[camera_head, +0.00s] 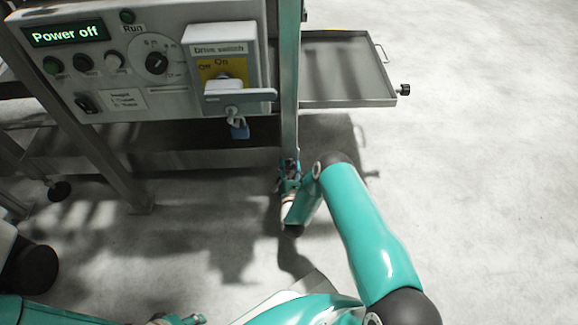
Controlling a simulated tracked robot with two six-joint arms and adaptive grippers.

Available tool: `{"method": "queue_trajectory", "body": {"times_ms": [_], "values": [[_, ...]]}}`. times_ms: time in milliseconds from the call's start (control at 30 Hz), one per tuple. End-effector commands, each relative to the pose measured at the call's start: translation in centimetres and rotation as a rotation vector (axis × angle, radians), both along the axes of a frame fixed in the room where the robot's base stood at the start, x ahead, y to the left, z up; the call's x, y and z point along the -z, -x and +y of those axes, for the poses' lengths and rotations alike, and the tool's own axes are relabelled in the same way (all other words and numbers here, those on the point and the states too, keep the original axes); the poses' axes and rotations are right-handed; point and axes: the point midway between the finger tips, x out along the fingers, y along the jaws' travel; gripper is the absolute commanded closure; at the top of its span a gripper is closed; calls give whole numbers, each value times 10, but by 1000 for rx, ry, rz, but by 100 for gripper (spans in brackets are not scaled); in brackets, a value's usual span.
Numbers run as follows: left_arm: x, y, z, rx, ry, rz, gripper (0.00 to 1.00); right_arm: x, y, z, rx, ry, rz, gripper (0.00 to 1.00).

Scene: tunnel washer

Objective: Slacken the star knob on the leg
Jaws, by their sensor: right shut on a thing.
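The leg (289,100) is a grey metal upright at the right end of the control panel, running down to about floor level. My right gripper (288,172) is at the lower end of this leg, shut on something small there. The star knob itself is not clearly visible; the gripper's fingers cover that spot, so I cannot make out its shape. My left gripper (178,321) shows only in part at the bottom edge, well away from the leg, and its fingers are too cut off to judge.
The control panel (140,100) reads "Power off". Its drive switch (224,83) has a grey handle with a blue padlock (239,131) below. A shallow metal tray (385,101) with a black knob (404,90) juts out right of the leg. The floor at right is clear.

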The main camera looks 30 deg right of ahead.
Motion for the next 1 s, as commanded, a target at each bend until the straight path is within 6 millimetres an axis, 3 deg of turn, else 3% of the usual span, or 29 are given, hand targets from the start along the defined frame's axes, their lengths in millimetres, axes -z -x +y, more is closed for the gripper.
{"method": "queue_trajectory", "body": {"times_ms": [33,367,400,533,1000], "values": [[0,0,0,0,0,0,60,4,0,7,-17,-5,12,87],[0,0,0,0,0,0,60,5,0,7,-17,-4,13,87],[0,0,0,0,0,0,60,5,0,7,-17,-4,13,47],[0,0,0,0,0,0,60,4,0,5,-12,-3,10,26],[-1,0,0,0,0,0,60,3,10,8,-5,-1,8,26]]}}
